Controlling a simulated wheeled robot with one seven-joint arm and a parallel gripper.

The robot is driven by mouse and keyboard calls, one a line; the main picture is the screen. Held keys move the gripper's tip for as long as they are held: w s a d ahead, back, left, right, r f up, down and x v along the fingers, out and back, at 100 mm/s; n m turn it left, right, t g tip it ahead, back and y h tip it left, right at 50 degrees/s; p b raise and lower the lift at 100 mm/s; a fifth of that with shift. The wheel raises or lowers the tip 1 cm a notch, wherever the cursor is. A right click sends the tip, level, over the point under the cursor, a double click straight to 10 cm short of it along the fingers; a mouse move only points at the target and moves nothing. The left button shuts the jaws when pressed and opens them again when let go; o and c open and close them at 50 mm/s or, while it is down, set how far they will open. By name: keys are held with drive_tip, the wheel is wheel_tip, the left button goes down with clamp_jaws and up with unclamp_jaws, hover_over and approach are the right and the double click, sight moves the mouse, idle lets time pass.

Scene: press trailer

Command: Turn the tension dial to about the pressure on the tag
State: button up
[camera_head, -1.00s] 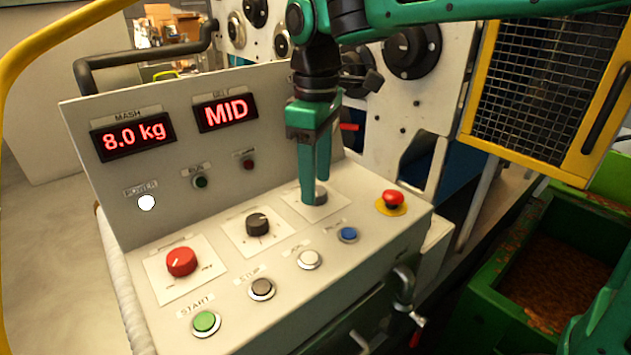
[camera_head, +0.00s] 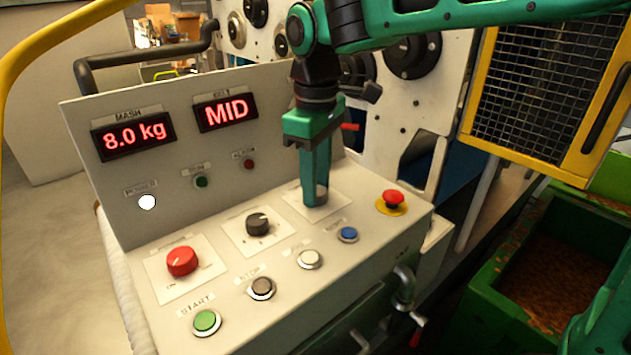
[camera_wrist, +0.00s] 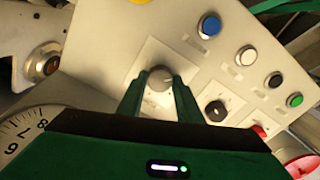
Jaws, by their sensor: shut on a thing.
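My gripper (camera_head: 316,204) points down at the right of the panel's dial row, and its fingers are shut on a grey dial. In the wrist view the grey dial (camera_wrist: 158,79) sits on a pale square plate between my fingertips (camera_wrist: 157,84). In the head view my fingers hide most of this dial, and its plate's label is not readable. To its left are a black knob (camera_head: 257,223) and a red knob (camera_head: 182,261). The displays read 8.0 kg (camera_head: 133,136) under MASH and MID (camera_head: 225,112). No pressure tag is readable.
The sloping panel also holds a green START button (camera_head: 206,321), a dark STOP button (camera_head: 261,287), a white button (camera_head: 309,258) and a blue button (camera_head: 347,234). A red emergency button (camera_head: 393,199) stands right of my gripper. A yellow mesh guard (camera_head: 541,80) is at the right.

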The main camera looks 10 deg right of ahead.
drive_tip(key=shift+w+m, duration=0.1)
drive_tip(key=shift+m, duration=0.4)
drive_tip(key=shift+r, duration=0.1)
drive_tip(key=o, duration=1)
drive_tip(key=shift+o, duration=0.2)
wheel_tip(320, 180, up, 11)
drive_tip(key=shift+f, duration=0.2)
